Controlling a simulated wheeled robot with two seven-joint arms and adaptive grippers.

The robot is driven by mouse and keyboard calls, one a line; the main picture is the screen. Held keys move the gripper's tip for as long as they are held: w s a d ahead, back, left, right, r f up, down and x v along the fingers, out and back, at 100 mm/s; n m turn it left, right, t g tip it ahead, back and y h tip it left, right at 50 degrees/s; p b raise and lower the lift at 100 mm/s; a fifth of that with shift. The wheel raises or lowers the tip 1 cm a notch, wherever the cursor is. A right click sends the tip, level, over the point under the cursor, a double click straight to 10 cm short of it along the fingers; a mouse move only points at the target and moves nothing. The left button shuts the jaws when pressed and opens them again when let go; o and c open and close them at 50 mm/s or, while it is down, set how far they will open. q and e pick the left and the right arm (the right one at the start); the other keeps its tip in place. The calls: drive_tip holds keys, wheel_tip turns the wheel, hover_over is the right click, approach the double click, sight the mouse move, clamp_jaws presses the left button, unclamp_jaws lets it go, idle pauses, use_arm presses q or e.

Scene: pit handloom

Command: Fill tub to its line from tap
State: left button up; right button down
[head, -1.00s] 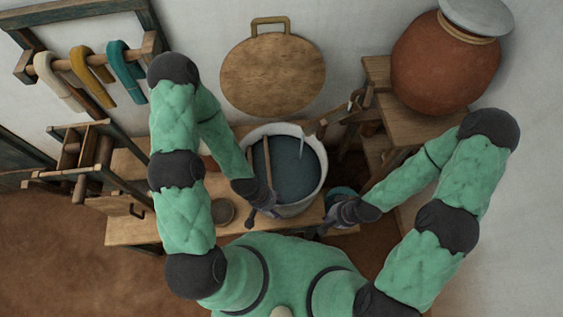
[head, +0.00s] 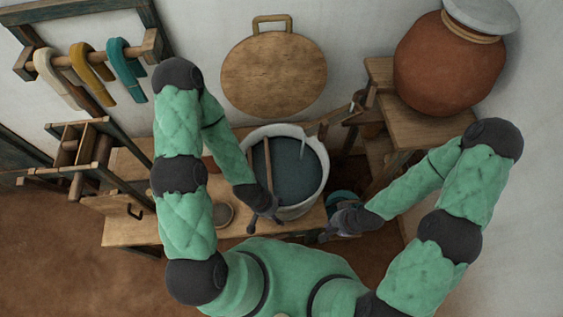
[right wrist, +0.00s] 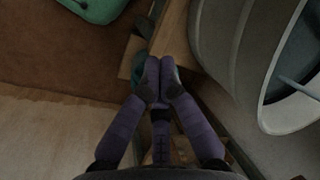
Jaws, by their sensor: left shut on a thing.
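The tub (head: 322,190) is a wide pale vessel holding dark blue-grey liquid (head: 293,172), well below its rim. It also shows at the right of the right wrist view (right wrist: 215,45). A thin pale streak stands over the liquid; I cannot tell whether it is a stream. I cannot make out a fill line or the tap. A wooden stick (head: 267,160) leans in the tub's left side. My left gripper (head: 264,218) is at the near-left rim, where the stick ends; it seems shut on the stick. My right gripper (head: 330,232) (right wrist: 161,72) is shut and empty, right of the tub.
A teal bowl (head: 342,194) sits beside my right gripper. A wooden bench (head: 135,229) carries the tub and a small round dish (head: 222,214). A clay jar (head: 445,65) stands on a wooden stand (head: 405,125) at right. A round wooden lid (head: 274,75) hangs behind.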

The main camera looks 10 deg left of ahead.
use_arm(q)
drive_tip(key=shift+s, duration=0.25)
